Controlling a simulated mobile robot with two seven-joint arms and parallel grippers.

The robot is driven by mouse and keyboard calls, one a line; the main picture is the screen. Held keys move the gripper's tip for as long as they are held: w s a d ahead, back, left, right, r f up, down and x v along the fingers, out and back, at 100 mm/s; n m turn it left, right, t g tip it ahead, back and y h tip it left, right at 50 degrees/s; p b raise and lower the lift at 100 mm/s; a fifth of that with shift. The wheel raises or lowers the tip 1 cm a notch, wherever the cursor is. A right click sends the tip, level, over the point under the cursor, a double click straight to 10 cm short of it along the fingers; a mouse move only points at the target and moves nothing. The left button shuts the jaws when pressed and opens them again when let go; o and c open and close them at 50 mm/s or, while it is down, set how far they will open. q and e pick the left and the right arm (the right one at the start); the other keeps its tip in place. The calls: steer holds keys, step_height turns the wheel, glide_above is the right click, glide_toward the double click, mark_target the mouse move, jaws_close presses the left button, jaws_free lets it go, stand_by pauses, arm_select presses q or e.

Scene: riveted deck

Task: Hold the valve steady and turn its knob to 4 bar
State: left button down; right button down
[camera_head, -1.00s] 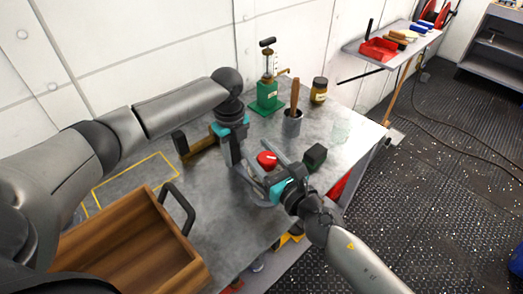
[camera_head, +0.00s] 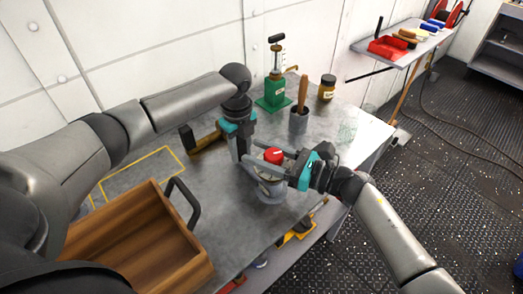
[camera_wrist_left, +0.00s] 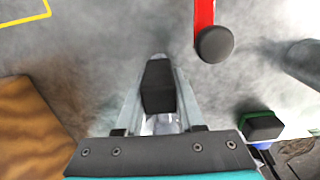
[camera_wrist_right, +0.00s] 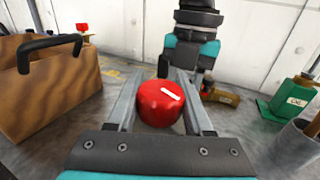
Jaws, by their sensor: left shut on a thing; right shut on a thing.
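The valve's red knob (camera_head: 273,155) tops a round grey body (camera_head: 270,190) near the table's front edge. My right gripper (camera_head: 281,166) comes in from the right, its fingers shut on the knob. In the right wrist view the knob (camera_wrist_right: 160,103) sits between the fingers, with a white mark on top pointing right and slightly down. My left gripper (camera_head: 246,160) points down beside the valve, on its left. In the left wrist view its fingers are shut on a dark block (camera_wrist_left: 158,87), which seems part of the valve. I cannot read any pressure scale.
A wooden crate (camera_head: 122,238) with a black handle stands at the lower left. A green pump (camera_head: 272,97), a grey pot (camera_head: 299,122) with a wooden handle and a brown jar (camera_head: 327,88) stand behind. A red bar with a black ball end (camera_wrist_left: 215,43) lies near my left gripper.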

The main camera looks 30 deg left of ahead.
arm_select(q)
steer(key=shift+s, duration=0.1)
arm_select(e)
steer(key=shift+f+g, duration=0.1)
steer(key=shift+g, duration=0.2)
steer(key=shift+c, duration=1.4)
jaws_free()
steer(key=d, duration=1.2)
steer(key=shift+w, duration=0.1)
arm_select(q)
steer(key=shift+c, duration=2.2)
jaws_free()
steer(key=shift+r, duration=0.1)
